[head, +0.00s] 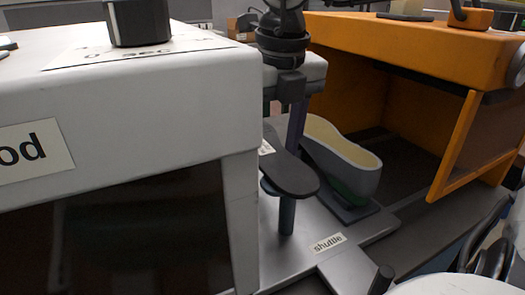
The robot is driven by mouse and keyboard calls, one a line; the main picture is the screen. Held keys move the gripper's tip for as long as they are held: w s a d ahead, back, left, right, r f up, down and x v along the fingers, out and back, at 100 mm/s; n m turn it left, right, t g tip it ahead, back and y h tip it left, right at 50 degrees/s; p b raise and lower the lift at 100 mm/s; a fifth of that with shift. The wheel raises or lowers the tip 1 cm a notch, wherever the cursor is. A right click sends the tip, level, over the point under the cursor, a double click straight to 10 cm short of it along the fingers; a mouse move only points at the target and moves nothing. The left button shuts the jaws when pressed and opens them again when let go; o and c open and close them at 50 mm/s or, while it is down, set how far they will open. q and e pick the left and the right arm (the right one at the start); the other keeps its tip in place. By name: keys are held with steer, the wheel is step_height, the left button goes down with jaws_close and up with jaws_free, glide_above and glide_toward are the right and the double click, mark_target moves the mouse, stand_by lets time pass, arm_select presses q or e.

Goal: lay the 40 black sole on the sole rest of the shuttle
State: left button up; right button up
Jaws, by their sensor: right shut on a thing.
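My right gripper (287,118) comes down from the top middle, beside the white machine's right edge. It is shut on the black sole, though its fingertips are partly hidden. The black sole (290,175) is flat and dark, lies about level with its rounded end toward me, and has a white label on its far part. The sole rest, a post (287,215) on the shuttle (300,255), stands directly below the sole. I cannot tell whether the sole touches it. On the shuttle, right of the sole, is a grey shoe form (345,160) with a cream top and green underside.
A white machine (200,105) with a label ending in "od" fills the left, close to the sole. An orange cabinet (400,45) with an open door (480,145) stands at the right. The shuttle's front plate, around its label, is clear.

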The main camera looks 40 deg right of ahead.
mark_target(271, 155)
steer(key=shift+f, duration=0.2)
stand_by(0.4)
steer(key=o, duration=1.6)
steer(key=shift+c, duration=0.2)
steer(key=shift+r+p, duration=2.4)
steer(key=shift+r, duration=1.1)
